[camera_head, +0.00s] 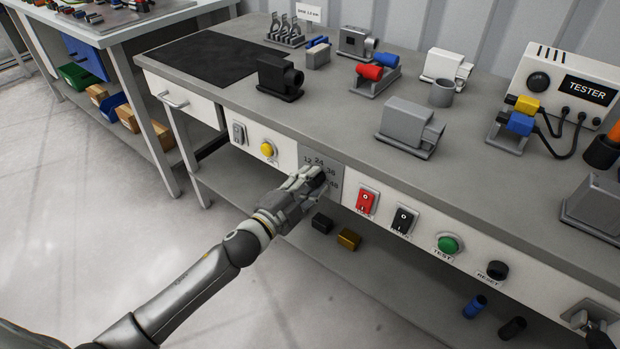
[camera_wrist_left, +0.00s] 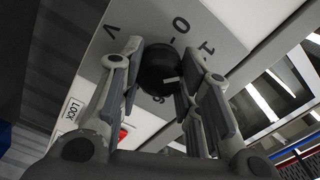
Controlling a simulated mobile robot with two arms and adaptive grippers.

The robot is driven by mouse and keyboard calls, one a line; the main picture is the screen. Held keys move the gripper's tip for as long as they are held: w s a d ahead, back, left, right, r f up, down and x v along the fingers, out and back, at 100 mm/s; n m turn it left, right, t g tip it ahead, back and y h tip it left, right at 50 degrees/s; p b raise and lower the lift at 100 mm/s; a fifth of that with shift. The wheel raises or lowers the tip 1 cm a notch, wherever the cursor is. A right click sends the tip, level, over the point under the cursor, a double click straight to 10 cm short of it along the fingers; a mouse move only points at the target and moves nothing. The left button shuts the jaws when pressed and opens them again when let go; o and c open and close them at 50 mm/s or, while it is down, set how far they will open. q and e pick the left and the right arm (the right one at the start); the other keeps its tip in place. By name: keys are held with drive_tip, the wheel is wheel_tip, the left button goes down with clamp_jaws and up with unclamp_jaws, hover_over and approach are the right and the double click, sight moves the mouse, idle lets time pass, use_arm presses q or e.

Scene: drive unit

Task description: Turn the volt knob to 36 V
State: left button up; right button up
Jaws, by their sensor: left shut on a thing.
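The volt knob (camera_wrist_left: 158,72) is a dark round knob on a grey plate, seen between my left gripper's fingers in the left wrist view. A short white mark shows on its face; I cannot tell which number it points at. In the head view the grey dial plate (camera_head: 312,156) carries the numbers 12 and 24 and further numbers at the right, partly hidden by the hand. My left gripper (camera_head: 316,178) reaches the plate from the front left. It is shut on the knob, with a finger on either side (camera_wrist_left: 156,88). My right gripper is not in view.
Left of the dial is a yellow button (camera_head: 267,149). To its right are a red switch (camera_head: 366,201), a black switch (camera_head: 402,220), a green button (camera_head: 448,244) and a black reset knob (camera_head: 497,269). Small blocks lie on the shelf below. The floor at left is clear.

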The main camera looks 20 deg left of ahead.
use_arm(q)
drive_tip(key=m, duration=0.3)
drive_tip(key=shift+m+p, duration=0.3)
drive_tip(key=shift+m, duration=0.1)
drive_tip(key=m, duration=0.4)
drive_tip(key=shift+m, duration=0.3)
drive_tip(key=m, duration=0.3)
drive_tip(key=shift+m, duration=0.3)
drive_tip(key=m, duration=0.2)
drive_tip(key=shift+m+p, duration=0.3)
drive_tip(key=m, duration=0.2)
drive_tip(key=shift+f+m, duration=0.1)
drive_tip(key=shift+m, duration=1.4)
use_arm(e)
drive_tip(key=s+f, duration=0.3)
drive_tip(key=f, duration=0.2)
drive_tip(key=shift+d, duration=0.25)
use_arm(q)
drive_tip(key=shift+m, duration=0.3)
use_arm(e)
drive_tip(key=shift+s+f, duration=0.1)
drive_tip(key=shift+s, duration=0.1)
